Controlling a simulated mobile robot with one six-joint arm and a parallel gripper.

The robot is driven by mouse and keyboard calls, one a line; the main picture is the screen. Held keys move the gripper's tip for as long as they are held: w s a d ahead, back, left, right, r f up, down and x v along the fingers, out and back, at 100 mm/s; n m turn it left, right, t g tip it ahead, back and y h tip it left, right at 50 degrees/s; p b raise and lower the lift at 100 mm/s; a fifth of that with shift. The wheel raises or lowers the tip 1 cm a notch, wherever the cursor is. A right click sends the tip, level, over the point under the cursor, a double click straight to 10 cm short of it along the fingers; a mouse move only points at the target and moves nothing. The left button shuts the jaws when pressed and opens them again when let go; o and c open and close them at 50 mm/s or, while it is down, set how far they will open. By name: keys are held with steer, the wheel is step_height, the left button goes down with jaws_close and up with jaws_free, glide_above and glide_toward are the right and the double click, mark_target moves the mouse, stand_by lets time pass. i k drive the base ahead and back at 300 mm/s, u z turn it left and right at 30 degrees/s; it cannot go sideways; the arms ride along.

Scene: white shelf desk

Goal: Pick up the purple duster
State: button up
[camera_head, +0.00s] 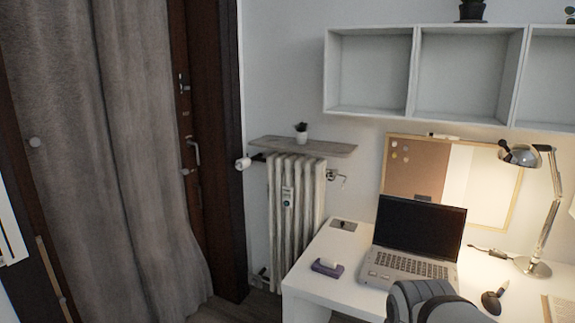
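The purple duster (327,268) is a small block with a purple body and a lighter top. It lies on the white desk (312,286), near the desk's left front edge, to the left of the laptop. Nothing touches or covers it. A grey rounded shape at the bottom edge, right of centre, may be part of my arm; I cannot be sure. No gripper fingers show, so my gripper is not in view.
An open laptop (418,240) stands right of the duster. A metal desk lamp (541,235) and a dark round-based object (492,302) are further right. A radiator (293,195) stands behind left. Wall cubbies (418,72) hang above. The desk around the duster is clear.

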mark_target(328, 268)
steer(key=u, duration=0.2)
steer(key=i, duration=1.75)
steer(key=u, duration=0.1)
